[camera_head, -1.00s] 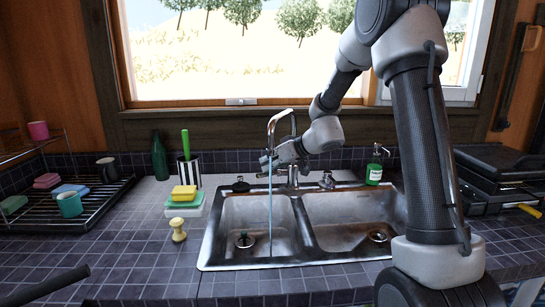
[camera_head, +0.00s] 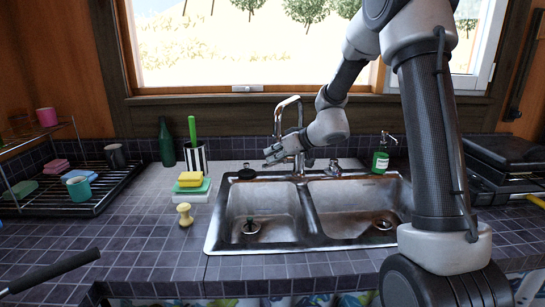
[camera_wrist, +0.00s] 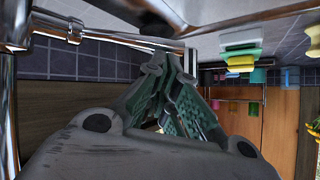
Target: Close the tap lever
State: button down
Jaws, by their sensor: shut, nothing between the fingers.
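The chrome tap (camera_head: 298,130) stands behind the double sink (camera_head: 316,250), with its spout arched over the left bowl. No water stream shows below the spout. My gripper (camera_head: 268,158) is shut and empty, pointing left beside the tap body, above the back of the left bowl. In the wrist view my gripper's green-grey fingers (camera_wrist: 172,62) point up toward the sink rim, and the tap's chrome pipes (camera_wrist: 72,30) are at the left. The lever is hard to tell apart from the tap body, and my gripper and wrist partly cover that area.
A green soap bottle (camera_head: 381,157) stands right of the tap. Sponges (camera_head: 190,185), a small brush (camera_head: 184,214) and a striped cup (camera_head: 195,157) are left of the sink. A dish rack (camera_head: 75,195) is at the far left. The front counter is mostly clear.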

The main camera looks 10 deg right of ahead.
jog(key=w+a+r+v, duration=0.1)
jog(key=r+v, duration=0.1)
jog(key=v, duration=1.1)
jog(key=d+f+x, duration=0.1)
jog(key=f+x, duration=0.1)
jog(key=x, duration=1)
jog(key=shift+f+n+h, duration=0.3)
jog(key=shift+n, duration=0.1)
jog(key=shift+s+a, duration=0.1)
jog(key=shift+s+a+f, duration=0.1)
jog(key=shift+a+f, duration=0.05)
jog(key=shift+f, duration=0.5)
